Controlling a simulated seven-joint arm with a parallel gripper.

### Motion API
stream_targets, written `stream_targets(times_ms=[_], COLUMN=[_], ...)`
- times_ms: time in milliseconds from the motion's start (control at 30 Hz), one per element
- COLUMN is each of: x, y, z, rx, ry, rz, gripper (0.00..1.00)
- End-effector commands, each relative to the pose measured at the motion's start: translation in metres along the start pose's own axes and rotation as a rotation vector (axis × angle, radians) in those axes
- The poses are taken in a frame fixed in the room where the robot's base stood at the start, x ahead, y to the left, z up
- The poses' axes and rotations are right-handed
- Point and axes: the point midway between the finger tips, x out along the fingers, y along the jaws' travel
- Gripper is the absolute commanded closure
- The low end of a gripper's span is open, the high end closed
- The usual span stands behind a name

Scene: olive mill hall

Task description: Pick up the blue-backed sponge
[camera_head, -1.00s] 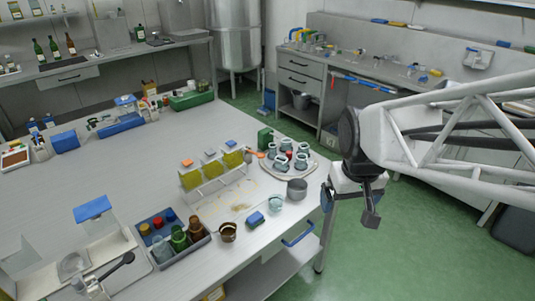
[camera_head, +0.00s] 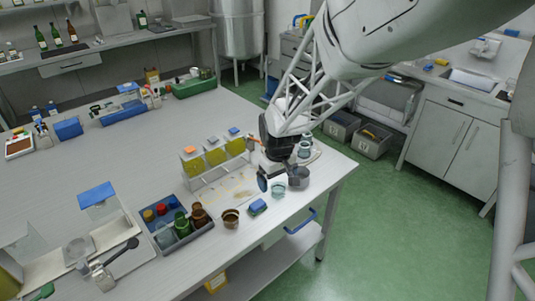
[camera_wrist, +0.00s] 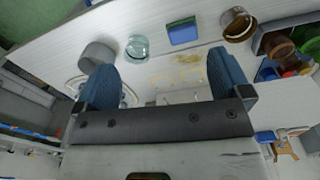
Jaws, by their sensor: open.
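The blue-backed sponge (camera_head: 258,207) lies on the white table near its front edge, between a brown cup and a small glass bowl.
A brown cup (camera_head: 230,218) stands left of the sponge, a glass bowl (camera_head: 278,188) and a grey metal pot (camera_head: 299,178) to its right. A rack with yellow-filled containers (camera_head: 216,157) stands behind. A grey-blue crate (camera_head: 186,238) of bottles is at left.

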Motion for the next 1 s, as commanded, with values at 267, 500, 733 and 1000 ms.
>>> stream_targets(times_ms=[267, 500, 733, 1000], x=[0.06, 0.081, 0.082, 0.089], y=[-0.025, -0.034, -0.034, -0.034], z=[-0.046, -0.06, -0.061, -0.06], rx=[-0.108, -0.145, -0.147, -0.147], ry=[-0.031, -0.039, -0.039, -0.04], rz=[-0.013, -0.017, -0.017, -0.017], gripper=[0.04, 0.04, 0.04, 0.04])
